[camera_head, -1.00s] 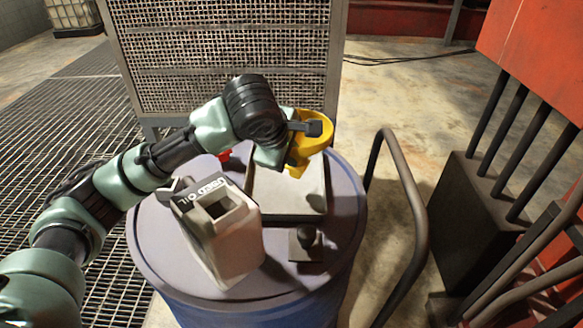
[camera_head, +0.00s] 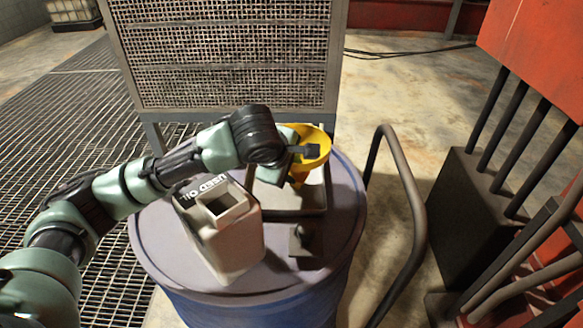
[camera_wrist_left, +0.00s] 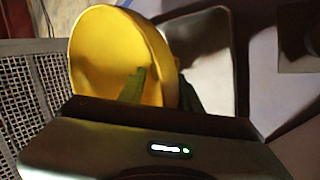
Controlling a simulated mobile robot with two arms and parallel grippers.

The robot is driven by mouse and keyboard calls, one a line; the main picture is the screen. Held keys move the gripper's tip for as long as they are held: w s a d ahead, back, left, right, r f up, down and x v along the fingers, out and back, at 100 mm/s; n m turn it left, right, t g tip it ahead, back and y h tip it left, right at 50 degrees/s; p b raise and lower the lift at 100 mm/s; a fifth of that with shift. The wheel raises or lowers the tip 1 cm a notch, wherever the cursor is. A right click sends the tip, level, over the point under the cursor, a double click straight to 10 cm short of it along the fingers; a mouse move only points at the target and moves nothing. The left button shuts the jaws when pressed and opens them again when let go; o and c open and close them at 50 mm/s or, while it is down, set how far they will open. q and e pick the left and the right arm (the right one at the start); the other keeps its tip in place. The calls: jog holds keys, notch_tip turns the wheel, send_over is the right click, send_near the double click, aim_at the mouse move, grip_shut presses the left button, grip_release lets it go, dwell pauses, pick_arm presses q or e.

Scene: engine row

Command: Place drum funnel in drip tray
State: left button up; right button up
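The yellow drum funnel (camera_head: 317,137) is held by my left gripper (camera_head: 308,152) above the drip tray (camera_head: 318,196), with its spout pointing down. The grey, shallow drip tray lies on top of a blue drum. In the left wrist view, the gripper fingers (camera_wrist_left: 160,90) straddle the wall of the funnel (camera_wrist_left: 100,55), one in front and one behind. The pale inside of the tray (camera_wrist_left: 205,60) shows behind it. The spout's lower end is over the tray, but whether it touches is unclear. My left arm hides part of the tray. My right gripper is out of view.
A grey used-oil can (camera_head: 228,235) stands on the drum (camera_head: 175,262) left of the tray. A small dark block with a knob (camera_head: 303,240) sits in front of the tray. A curved handrail (camera_head: 408,190) is right of the drum, and a mesh cage (camera_head: 225,65) stands behind.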

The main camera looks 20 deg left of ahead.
pick_arm(q)
jog(key=shift+r, duration=0.25)
jog(key=shift+s+r, duration=0.2)
jog(key=shift+r, duration=0.1)
jog(key=b+v, duration=0.2)
jog(key=v, duration=0.9)
jog(key=shift+a+r, duration=0.1)
